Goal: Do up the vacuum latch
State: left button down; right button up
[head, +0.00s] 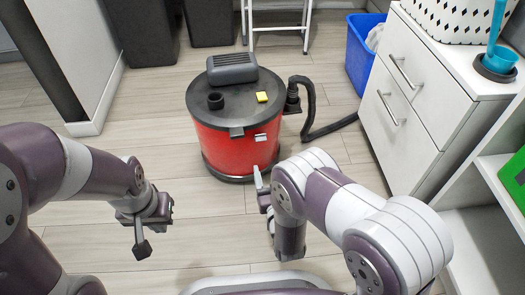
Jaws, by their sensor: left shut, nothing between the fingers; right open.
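The vacuum (237,158) stands upright on the floor in the middle of the head view, a red drum with a dark grey lid (232,108). A dark tab that looks like the latch (237,131) is at the lid's front edge. I cannot tell whether it is fastened. My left gripper (143,244) is shut and empty, low in front and to the left of the vacuum, apart from it. My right gripper (263,190) is open in front of the drum's right side. The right arm partly hides it, and I cannot tell whether a finger touches the drum.
A black hose (311,108) leaves the vacuum's right side. A yellow piece (262,97) lies on the lid. A white drawer cabinet (413,110) and blue bin (359,58) stand right. Dark bins (143,35) and a step stool (277,27) are behind. Floor left of the vacuum is clear.

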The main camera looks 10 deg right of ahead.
jog(key=b, duration=0.5)
send_near(258, 127)
jog(key=w+f, duration=0.1)
jog(key=w, duration=0.2)
jog(key=shift+w+a, duration=0.1)
jog(key=shift+w, duration=0.15)
jog(key=c, duration=1.1)
jog(key=shift+o, duration=0.3)
jog(key=r+g+p, duration=0.1)
jog(key=p, duration=0.4)
jog(key=w+r+g+p, duration=0.1)
jog(key=r+g+p, duration=0.1)
jog(key=p, duration=0.3)
jog(key=shift+w+a, duration=0.1)
jog(key=shift+w, duration=0.15)
jog(key=shift+w+f+g+p, duration=0.1)
jog(key=shift+f+g+p, duration=0.1)
jog(key=shift+g+p, duration=0.25)
jog(key=shift+f, duration=0.25)
